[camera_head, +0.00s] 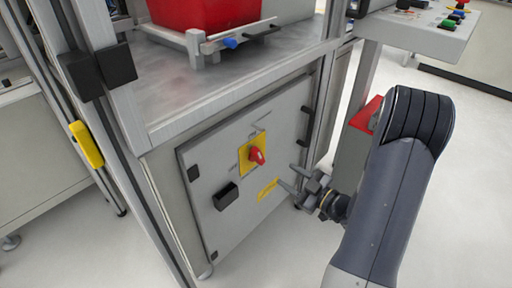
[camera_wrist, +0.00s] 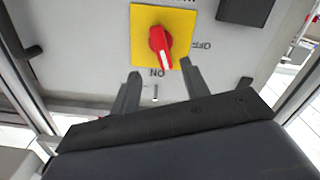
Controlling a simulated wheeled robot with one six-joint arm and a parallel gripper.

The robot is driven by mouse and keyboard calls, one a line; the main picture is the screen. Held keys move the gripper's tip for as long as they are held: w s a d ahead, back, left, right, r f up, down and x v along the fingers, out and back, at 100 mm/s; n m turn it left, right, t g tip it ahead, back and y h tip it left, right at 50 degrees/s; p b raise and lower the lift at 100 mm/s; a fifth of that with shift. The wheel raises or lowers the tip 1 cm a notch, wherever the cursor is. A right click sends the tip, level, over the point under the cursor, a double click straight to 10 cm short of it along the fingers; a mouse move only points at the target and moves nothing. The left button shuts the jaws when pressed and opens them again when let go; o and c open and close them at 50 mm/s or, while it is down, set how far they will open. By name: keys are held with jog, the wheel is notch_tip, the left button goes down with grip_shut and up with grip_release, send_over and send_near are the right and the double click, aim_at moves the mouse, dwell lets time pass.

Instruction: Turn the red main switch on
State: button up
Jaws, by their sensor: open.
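The red main switch (camera_head: 257,156) sits on a yellow square plate (camera_head: 244,160) on the grey cabinet door (camera_head: 221,191). In the wrist view the red knob (camera_wrist: 160,45) shows a white line on its handle, and the handle points down and slightly right, between the "ON" and "OFF" lettering. My gripper (camera_head: 281,176) is to the right of and below the switch in the head view, apart from it. In the wrist view its two fingers (camera_wrist: 159,76) are spread, with the handle's tip near the gap between them. Nothing is held.
A black door latch (camera_head: 226,196) stands out left of and below the switch. Black hinges (camera_head: 304,112) line the door's right edge. A metal worktop (camera_head: 205,92) with a red bin (camera_head: 205,12) is above. A control panel (camera_head: 425,25) stands upper right.

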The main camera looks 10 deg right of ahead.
aim_at(262, 158)
jog(key=b+x, duration=0.1)
jog(key=x, duration=0.9)
jog(key=shift+w+a+r+b, duration=0.25)
jog(key=shift+a+b, duration=0.1)
grip_shut()
jog(key=shift+r+m+p, duration=0.1)
jog(key=shift+m+p, duration=0.55)
jog(key=shift+m, duration=0.45)
jog(key=shift+d+m+p, duration=0.1)
jog(key=shift+m+p, duration=0.35)
jog(key=shift+m, duration=0.75)
